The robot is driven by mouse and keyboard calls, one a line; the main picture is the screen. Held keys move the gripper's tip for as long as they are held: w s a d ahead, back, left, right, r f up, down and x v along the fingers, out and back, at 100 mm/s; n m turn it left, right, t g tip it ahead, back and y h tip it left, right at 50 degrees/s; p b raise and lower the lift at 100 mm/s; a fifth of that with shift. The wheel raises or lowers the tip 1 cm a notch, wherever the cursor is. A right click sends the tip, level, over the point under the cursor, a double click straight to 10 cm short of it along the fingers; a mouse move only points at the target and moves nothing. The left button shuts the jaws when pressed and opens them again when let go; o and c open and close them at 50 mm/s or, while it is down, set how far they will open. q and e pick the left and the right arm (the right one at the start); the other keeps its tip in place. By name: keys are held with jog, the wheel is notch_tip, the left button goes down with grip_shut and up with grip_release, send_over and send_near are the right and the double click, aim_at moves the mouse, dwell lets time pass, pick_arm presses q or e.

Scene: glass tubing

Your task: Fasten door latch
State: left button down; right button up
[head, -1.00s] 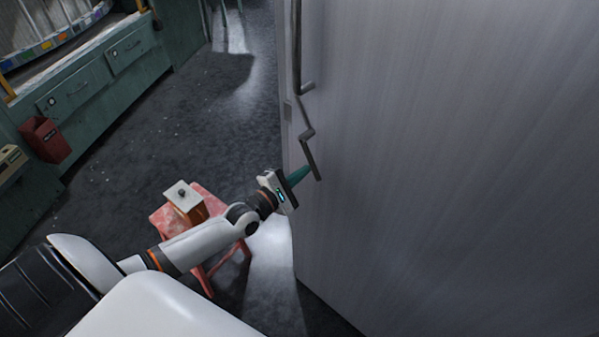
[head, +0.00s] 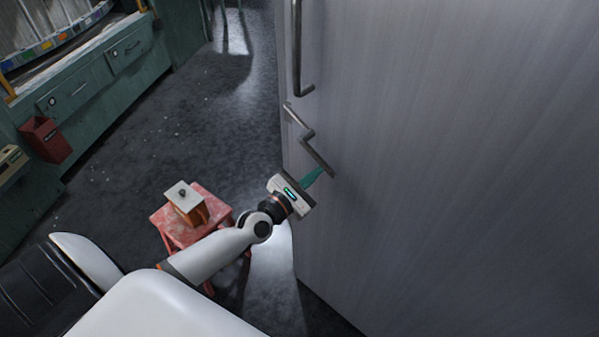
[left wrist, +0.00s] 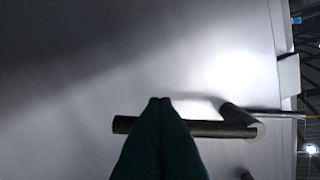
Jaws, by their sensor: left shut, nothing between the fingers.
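The grey door (head: 430,170) fills the right of the head view. A dark cranked latch bar (head: 310,135) sits near its left edge, slanting from upper left to lower right. My left gripper (head: 316,173) has its teal fingers shut and empty beside the lower end of this bar. In the left wrist view, the shut fingers (left wrist: 160,108) overlap the latch bar (left wrist: 215,128), which runs across the picture. Whether they touch it I cannot tell. My right gripper is not in view.
A long pull handle (head: 297,50) stands on the door above the latch. A red stool (head: 165,222) bearing a small orange box with a pale top (head: 184,200) is left of my arm. Green cabinets (head: 85,95) line the far left, with a red bin (head: 46,138). Floor between is open.

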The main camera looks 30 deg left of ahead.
pick_arm(q)
jog(key=shift+s+d+r+n+y+p, duration=0.1)
jog(key=shift+d+r+n+p, duration=0.2)
jog(key=shift+r+n, duration=0.45)
jog(key=shift+d+r+n+y+p, duration=0.1)
jog(key=shift+d+r+n+p, duration=0.25)
jog(key=shift+n, duration=0.65)
jog(key=shift+s+d+r+n+y+p, duration=0.15)
jog(key=shift+r+n+p, duration=0.15)
jog(key=shift+r+n, duration=0.45)
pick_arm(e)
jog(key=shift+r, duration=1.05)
pick_arm(q)
jog(key=shift+w+f, duration=0.1)
